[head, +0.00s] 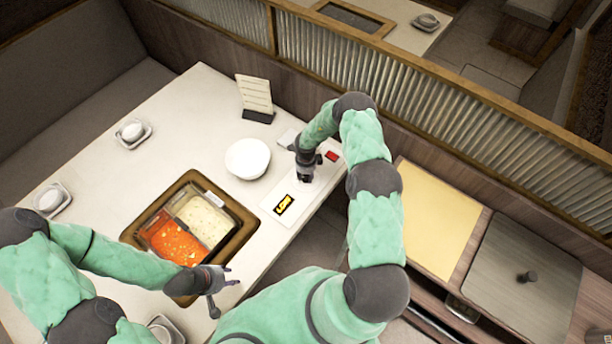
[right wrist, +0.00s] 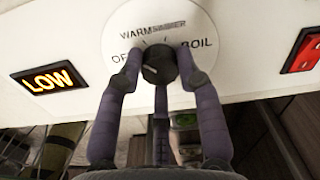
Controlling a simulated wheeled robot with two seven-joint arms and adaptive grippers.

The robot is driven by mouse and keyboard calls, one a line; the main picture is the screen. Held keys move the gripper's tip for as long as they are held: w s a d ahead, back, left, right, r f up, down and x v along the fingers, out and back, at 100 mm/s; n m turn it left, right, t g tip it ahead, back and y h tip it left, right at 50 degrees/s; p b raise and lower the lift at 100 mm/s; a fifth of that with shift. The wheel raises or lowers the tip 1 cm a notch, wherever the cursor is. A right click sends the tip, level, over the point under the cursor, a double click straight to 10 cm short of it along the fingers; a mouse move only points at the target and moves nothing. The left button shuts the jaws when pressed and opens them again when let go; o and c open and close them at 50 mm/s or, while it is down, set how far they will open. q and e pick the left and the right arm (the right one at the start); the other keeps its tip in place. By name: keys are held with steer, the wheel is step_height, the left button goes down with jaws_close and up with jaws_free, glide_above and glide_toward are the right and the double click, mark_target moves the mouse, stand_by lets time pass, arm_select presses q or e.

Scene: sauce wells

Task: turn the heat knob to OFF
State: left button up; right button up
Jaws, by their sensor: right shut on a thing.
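The dark round heat knob (right wrist: 158,64) sits on a white panel (right wrist: 230,80) in the right wrist view. The words WARM, SIMMER and BOIL stand around it, and OFF at its left is partly hidden by a finger. A pale mark on the knob seems to face lower left. My right gripper (right wrist: 155,78) is shut on the knob, with fingers on both sides. In the head view my right gripper (head: 305,178) is over the panel and hides the knob. My left gripper (head: 222,292) is open and empty beside the pot.
An orange LOW display (head: 284,204) is lit on the panel, with a red block (head: 331,155) at its far end. A split pot (head: 233,212) of red and pale soup is set in the table. A white bowl (head: 247,158) and a menu stand (head: 257,115) are farther back.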

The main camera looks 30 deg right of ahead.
mark_target(306, 177)
steer(key=n, duration=0.6)
steer(key=shift+n, duration=0.3)
stand_by(0.4)
steer(key=o, duration=1.2)
steer(key=shift+c, duration=0.2)
step_height(306, 177, up, 12)
steer(key=shift+f, duration=0.1)
